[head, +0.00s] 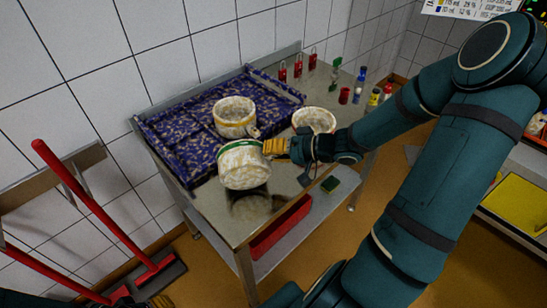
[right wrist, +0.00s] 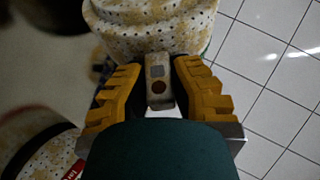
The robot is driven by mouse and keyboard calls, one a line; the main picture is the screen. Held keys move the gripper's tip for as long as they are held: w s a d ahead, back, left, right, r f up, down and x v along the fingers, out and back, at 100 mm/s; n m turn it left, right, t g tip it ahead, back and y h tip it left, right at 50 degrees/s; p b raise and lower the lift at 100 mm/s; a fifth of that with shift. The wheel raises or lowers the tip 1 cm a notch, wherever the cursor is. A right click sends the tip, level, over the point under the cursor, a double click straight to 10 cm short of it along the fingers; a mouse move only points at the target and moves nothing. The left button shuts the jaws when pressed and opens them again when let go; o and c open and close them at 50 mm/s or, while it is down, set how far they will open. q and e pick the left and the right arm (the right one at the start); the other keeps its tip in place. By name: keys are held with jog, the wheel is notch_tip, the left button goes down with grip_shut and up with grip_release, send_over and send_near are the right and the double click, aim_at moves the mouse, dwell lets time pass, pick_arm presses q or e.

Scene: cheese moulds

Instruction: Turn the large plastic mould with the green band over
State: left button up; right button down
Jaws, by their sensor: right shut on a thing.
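The large mould with the green band (head: 243,168) is pale, speckled and stained. It is tilted over the front of the steel table, with its green band along the upper edge; it appears raised, with a dark reflection below. My right gripper (head: 279,147) is at its right side, shut on its small lug. In the right wrist view the lug (right wrist: 157,72) sits between the yellow fingers, and the mould's wall (right wrist: 150,25) fills the top. My left gripper (head: 160,301) barely shows at the bottom left edge; its jaws cannot be made out.
A yellow-banded mould (head: 234,118) stands on the blue patterned mat (head: 180,150). Another mould (head: 314,119) stands behind my right gripper. Red padlocks (head: 298,66) and small bottles (head: 374,97) line the table's back and right. The steel table's front (head: 222,208) is bare.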

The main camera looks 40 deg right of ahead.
aim_at(254, 153)
jog(key=shift+a+r+n+p, duration=0.3)
jog(key=shift+r+n+p, duration=0.35)
jog(key=shift+n, duration=0.55)
jog(key=shift+a+r+n, duration=0.15)
jog(key=shift+r+n, duration=0.05)
jog(key=shift+n, duration=0.4)
jog(key=shift+a+r+n, duration=0.1)
jog(key=shift+r+n, duration=0.1)
jog(key=shift+n, duration=0.4)
jog(key=n, duration=0.1)
jog(key=a+n, duration=0.1)
jog(key=n, duration=0.1)
jog(key=shift+s+r+n, duration=0.15)
jog(key=shift+s+n, duration=0.05)
jog(key=shift+n, duration=0.1)
jog(key=n, duration=0.1)
jog(key=n+b, duration=0.1)
jog(key=n, duration=0.1)
jog(key=a+n+b, duration=0.1)
jog(key=shift+s+a+r+n, duration=0.1)
jog(key=shift+s+r+n, duration=0.05)
jog(key=shift+s+n, duration=0.25)
jog(key=shift+w, duration=0.15)
